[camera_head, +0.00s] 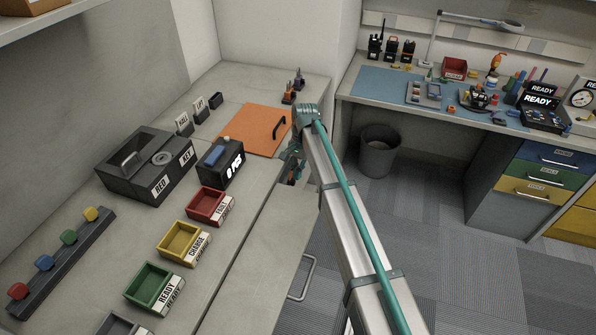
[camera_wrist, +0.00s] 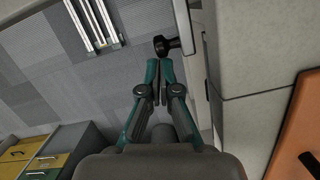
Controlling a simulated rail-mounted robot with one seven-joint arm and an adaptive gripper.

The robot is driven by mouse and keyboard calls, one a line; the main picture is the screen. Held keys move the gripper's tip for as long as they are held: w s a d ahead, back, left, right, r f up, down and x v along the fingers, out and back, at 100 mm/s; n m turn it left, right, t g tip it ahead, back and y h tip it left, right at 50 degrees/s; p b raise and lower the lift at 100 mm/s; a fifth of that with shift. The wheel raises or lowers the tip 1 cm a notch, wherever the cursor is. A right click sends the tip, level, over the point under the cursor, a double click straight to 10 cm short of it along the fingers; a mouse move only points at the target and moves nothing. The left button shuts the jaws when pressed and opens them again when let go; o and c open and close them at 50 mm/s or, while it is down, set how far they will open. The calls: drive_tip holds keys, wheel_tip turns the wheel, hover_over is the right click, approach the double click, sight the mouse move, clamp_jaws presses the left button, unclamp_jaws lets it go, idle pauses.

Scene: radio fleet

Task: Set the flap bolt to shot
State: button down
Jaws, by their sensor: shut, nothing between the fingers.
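A black round knob (camera_wrist: 162,46) on a short stem, which looks like the flap bolt, sticks out from a pale metal strip (camera_wrist: 184,20) beside the counter edge in the wrist view. I cannot tell from its position whether the bolt is shot. My gripper (camera_wrist: 158,82) is shut and empty, its teal fingers pointing at the knob with the tips just short of it. In the head view my gripper (camera_head: 293,165) is at the counter's right edge, partly hidden by my arm, and the knob cannot be made out there.
An orange board (camera_head: 250,130) with a black handle lies on the counter beside my gripper. Red (camera_head: 210,206), yellow (camera_head: 183,243) and green (camera_head: 154,287) trays line the counter. A grey bin (camera_head: 379,152) stands on the floor by the desk. The carpet in front is clear.

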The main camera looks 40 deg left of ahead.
drive_tip(key=s, duration=0.2)
drive_tip(key=s+d, duration=0.1)
drive_tip(key=s, duration=0.1)
drive_tip(key=shift+s+d, duration=0.2)
drive_tip(key=shift+s, duration=0.1)
drive_tip(key=shift+w, duration=0.1)
wheel_tip(320, 180, up, 12)
drive_tip(key=b, duration=0.2)
hover_over(293, 182)
drive_tip(key=w, duration=0.4)
drive_tip(key=shift+d+f, duration=0.1)
drive_tip(key=shift+d, duration=0.3)
